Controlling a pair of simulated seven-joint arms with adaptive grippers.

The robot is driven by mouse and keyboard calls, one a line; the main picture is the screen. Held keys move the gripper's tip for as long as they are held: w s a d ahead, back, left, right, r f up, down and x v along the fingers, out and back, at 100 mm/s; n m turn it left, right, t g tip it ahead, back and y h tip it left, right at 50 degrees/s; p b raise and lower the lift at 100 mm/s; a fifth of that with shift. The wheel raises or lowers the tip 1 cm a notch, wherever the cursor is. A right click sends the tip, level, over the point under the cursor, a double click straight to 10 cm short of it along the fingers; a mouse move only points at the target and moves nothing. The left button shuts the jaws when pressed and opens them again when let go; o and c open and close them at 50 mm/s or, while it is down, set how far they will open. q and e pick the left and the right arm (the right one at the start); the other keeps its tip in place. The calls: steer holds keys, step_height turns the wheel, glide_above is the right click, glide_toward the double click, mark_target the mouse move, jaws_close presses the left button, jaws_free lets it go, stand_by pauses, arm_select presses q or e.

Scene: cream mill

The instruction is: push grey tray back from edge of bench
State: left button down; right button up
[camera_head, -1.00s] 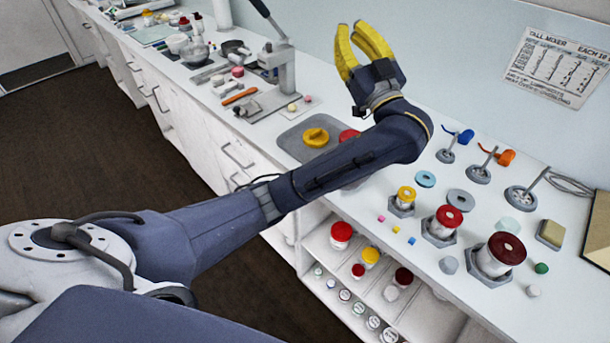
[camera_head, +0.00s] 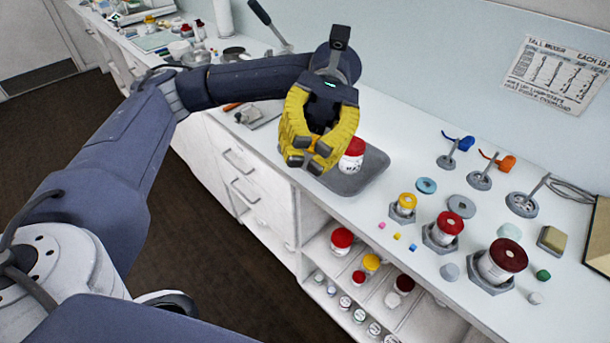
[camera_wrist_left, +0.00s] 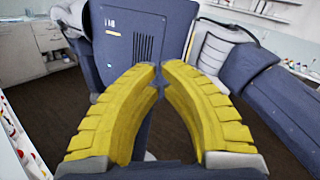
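The grey tray (camera_head: 368,181) lies on the white bench with its near side close to the front edge. A red-lidded jar (camera_head: 352,156) stands on it. My left gripper (camera_head: 308,155) hides the tray's left part in the head view, including most of the place where a yellow piece lay earlier. Its yellow fingers point toward the head camera and downward. In the left wrist view the fingers (camera_wrist_left: 159,78) come together at their tips with nothing seen between them. I cannot tell whether the gripper touches the tray. My right gripper is not in view.
Jars in grey holders (camera_head: 442,231) and small coloured pieces stand to the right of the tray. A lever press (camera_head: 268,25) stands behind my left arm. An open shelf (camera_head: 340,275) with jars lies below the bench.

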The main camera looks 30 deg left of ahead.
arm_select(q)
step_height(320, 180, down, 8)
steer(key=w+a+n+t, duration=0.1)
steer(key=w+n+t, duration=0.1)
steer(key=n+t, duration=0.25)
steer(key=n+t+y, duration=0.5)
steer(key=n+t, duration=0.8)
steer(key=n, duration=0.8)
glide_toward(305, 186)
steer(key=s+r, duration=0.2)
steer(key=s, duration=0.2)
steer(key=shift+n, duration=0.25)
steer(key=f, duration=0.3)
steer(key=w+f, duration=0.1)
steer(key=f, duration=0.3)
steer(key=w+f, duration=0.1)
steer(key=f, duration=0.2)
steer(key=shift+f, duration=0.2)
steer(key=shift+w+d, duration=0.15)
steer(key=shift+w, duration=0.65)
